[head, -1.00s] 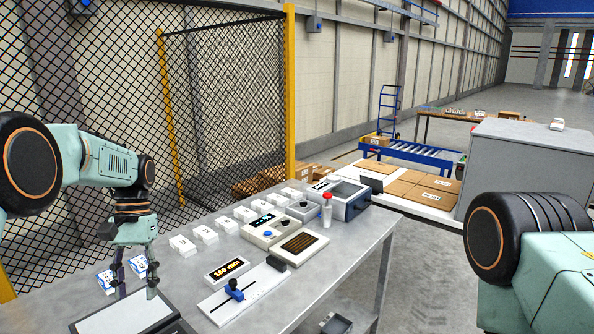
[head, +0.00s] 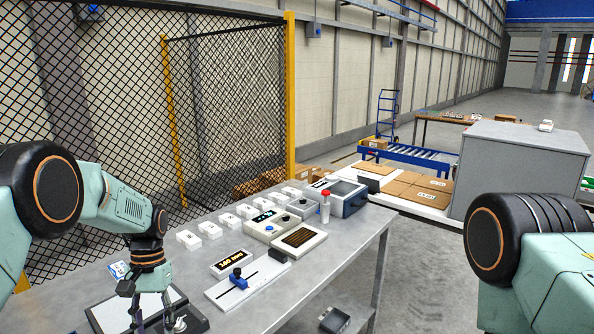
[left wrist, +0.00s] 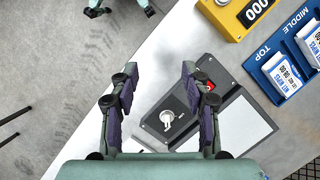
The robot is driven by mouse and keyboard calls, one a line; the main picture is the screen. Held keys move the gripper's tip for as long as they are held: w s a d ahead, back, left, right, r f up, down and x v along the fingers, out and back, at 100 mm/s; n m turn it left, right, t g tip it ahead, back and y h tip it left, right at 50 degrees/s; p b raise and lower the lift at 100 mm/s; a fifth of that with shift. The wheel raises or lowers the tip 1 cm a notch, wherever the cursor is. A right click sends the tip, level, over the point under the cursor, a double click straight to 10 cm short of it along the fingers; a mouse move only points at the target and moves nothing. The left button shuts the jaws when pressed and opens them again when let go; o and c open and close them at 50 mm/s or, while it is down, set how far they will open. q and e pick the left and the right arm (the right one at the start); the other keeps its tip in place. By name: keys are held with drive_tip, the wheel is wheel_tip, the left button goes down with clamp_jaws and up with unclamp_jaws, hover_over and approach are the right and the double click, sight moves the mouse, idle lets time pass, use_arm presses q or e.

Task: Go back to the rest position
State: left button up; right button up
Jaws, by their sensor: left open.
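My left gripper (head: 153,324) is open and empty at the bench's front left, above a dark-framed device with a white panel (head: 108,314). Its fingertips run off the bottom of the head view. In the left wrist view its two fingers (left wrist: 162,85) are spread apart. Between and beyond them is the device's grey face with a round knob (left wrist: 167,117) and a red switch (left wrist: 203,84). The fingers appear apart from the knob. My right gripper is out of view; only part of my right arm shows.
The metal bench (head: 374,254) carries a blue slider gauge (head: 238,279), a display box (head: 231,263), several white blocks and instruments. A mesh fence (head: 225,110) stands behind. A yellow box (left wrist: 225,18) and a blue tray (left wrist: 278,80) lie near the left gripper.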

use_arm(q)
drive_tip(key=shift+t, duration=0.3)
drive_tip(key=x, duration=0.3)
drive_tip(key=s+d+x, duration=0.1)
drive_tip(key=x, duration=0.3)
drive_tip(key=d+x, duration=0.1)
drive_tip(key=x, duration=0.3)
drive_tip(key=shift+s+d+r, duration=0.15)
drive_tip(key=shift+s, duration=0.1)
drive_tip(key=s+d+f+t, duration=0.15)
drive_tip(key=s+f, duration=0.25)
drive_tip(key=s, duration=0.6)
drive_tip(key=s+d+f+t, duration=0.15)
drive_tip(key=s+f, duration=0.25)
drive_tip(key=s, duration=0.6)
drive_tip(key=s+r, duration=0.3)
drive_tip(key=s, duration=0.7)
wheel_tip(320, 180, down, 24)
drive_tip(key=d+b, duration=0.1)
drive_tip(key=b, duration=2.3)
drive_tip(key=shift+w+f, duration=0.2)
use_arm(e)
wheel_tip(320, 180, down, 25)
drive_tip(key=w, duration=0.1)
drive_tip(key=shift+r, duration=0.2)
use_arm(q)
drive_tip(key=shift+w, duration=0.1)
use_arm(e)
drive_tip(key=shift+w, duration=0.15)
